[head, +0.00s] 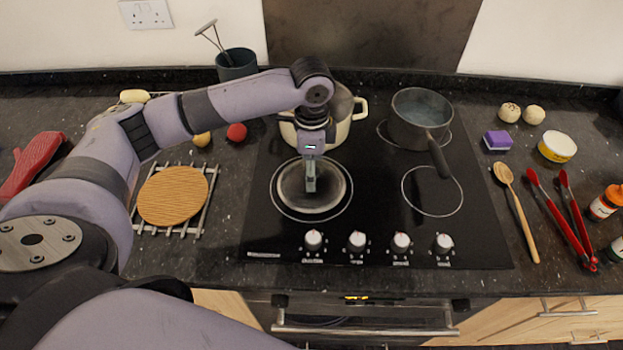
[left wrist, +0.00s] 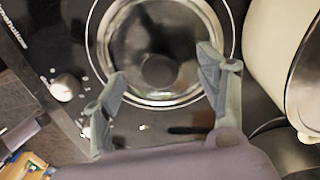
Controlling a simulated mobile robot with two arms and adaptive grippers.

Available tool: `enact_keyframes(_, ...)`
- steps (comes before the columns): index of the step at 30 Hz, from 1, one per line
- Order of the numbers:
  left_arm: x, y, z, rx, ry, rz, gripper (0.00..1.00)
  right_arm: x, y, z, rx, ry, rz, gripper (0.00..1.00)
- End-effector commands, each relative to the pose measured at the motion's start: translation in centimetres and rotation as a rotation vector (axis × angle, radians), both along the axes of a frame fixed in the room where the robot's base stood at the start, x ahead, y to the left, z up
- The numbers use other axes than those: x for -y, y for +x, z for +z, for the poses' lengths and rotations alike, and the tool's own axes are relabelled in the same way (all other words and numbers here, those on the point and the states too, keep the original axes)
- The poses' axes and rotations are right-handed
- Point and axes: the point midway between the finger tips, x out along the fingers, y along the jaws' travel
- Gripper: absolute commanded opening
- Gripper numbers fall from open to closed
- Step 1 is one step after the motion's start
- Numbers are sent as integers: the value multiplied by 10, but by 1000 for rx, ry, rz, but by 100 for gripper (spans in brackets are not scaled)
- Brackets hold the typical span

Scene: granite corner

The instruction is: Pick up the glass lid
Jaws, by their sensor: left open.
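The glass lid (head: 335,192) lies flat on the front left burner of the hob, a round clear disc with a shiny rim. It also shows in the left wrist view (left wrist: 135,35), with a dark round knob (left wrist: 160,71) at its middle. My left gripper (head: 310,189) points down over the lid. In the left wrist view its two fingers (left wrist: 163,66) are spread apart, with the knob seen between and a little beyond their tips. Nothing is held. Whether a finger touches the lid I cannot tell. My right gripper is not in view.
A cream pot (head: 352,108) stands just behind the lid, partly hidden by my left arm. A grey saucepan (head: 408,135) stands at the back right, its handle pointing forward. Control knobs (head: 357,241) line the hob's front. The front right burner (head: 430,195) is clear.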

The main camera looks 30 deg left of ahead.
Motion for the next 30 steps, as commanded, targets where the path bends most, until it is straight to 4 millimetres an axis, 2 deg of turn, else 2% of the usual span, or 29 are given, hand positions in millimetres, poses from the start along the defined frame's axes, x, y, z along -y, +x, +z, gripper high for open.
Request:
enact_keyframes(4, -1, -1, -15, 0, 0, 1, 66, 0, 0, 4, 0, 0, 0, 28)
enact_keyframes(12, -1, 0, -18, 1, 0, 0, 66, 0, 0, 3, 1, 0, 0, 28)
enact_keyframes(30, -1, 0, -18, 1, 0, 0, 26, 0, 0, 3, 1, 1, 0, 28)
